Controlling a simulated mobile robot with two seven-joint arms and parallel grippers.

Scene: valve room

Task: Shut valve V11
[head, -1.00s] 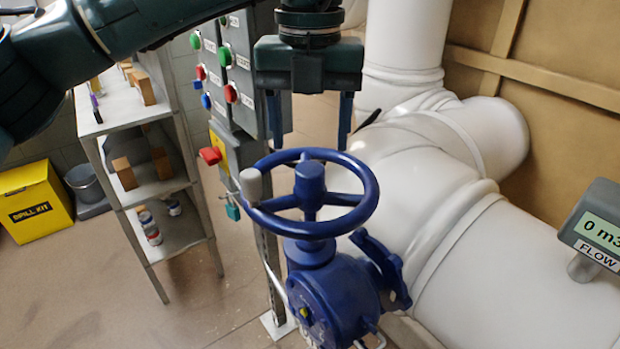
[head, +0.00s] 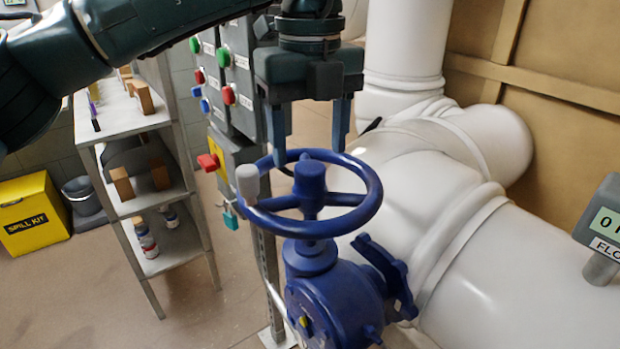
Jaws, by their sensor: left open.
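A blue valve with a round handwheel (head: 373,200) stands in the middle of the head view. The wheel has spokes, a raised hub and a grey knob (head: 248,183) on its left rim. The blue valve body (head: 330,305) is below it. No V11 tag is readable on it. My left gripper (head: 309,138) points down with its two fingers spread apart and empty. Its fingertips appear just above the far side of the wheel; whether they touch the rim I cannot tell. My right gripper is not in view.
Thick white pipes (head: 470,265) fill the right side, with a flow meter (head: 605,225) at the right edge. Button boxes (head: 238,70) stand behind the wheel on the left. A metal shelf (head: 165,190) and yellow spill kit (head: 33,212) are farther left.

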